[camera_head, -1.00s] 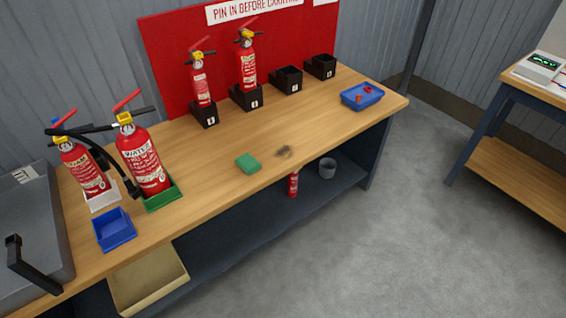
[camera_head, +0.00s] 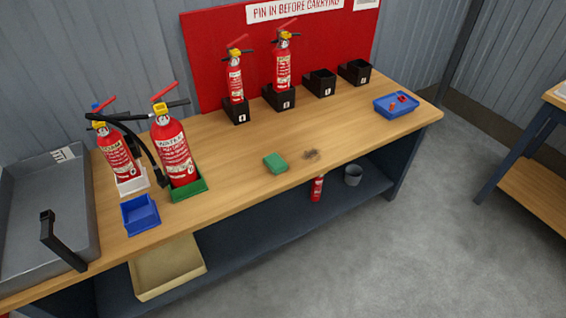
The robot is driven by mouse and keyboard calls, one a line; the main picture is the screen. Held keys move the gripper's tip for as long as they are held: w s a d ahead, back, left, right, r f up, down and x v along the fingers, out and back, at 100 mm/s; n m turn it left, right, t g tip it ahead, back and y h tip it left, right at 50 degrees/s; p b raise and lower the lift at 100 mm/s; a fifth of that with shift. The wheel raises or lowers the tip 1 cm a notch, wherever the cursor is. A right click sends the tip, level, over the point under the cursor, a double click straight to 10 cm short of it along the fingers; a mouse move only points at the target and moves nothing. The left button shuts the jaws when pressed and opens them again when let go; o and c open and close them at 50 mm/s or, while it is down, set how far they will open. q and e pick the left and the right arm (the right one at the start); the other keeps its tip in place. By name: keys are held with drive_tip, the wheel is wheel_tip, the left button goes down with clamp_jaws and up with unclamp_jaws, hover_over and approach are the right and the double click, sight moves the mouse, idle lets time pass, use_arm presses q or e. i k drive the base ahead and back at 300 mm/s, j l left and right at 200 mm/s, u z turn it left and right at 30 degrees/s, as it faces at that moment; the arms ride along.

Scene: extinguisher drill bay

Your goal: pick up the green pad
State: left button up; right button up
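The green pad (camera_head: 275,163) lies flat on the wooden bench top (camera_head: 232,182), near its front edge and about midway along it. A dark smudge (camera_head: 311,154) marks the wood just to its right. Nothing covers the pad. Neither of my grippers shows in the head view.
Two extinguishers, one in a green holder (camera_head: 188,190), and a blue bin (camera_head: 140,215) stand left of the pad. Black holders (camera_head: 320,83), two with extinguishers, line the back. A blue tray (camera_head: 396,105) sits at right, a grey metal tray (camera_head: 45,215) at far left. Wood around the pad is clear.

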sight(274, 163)
drive_tip(key=i+l+u, duration=0.3)
drive_tip(key=l, duration=0.3)
drive_tip(key=i+l+u, duration=0.3)
drive_tip(key=l, duration=0.4)
drive_tip(key=i, duration=0.1)
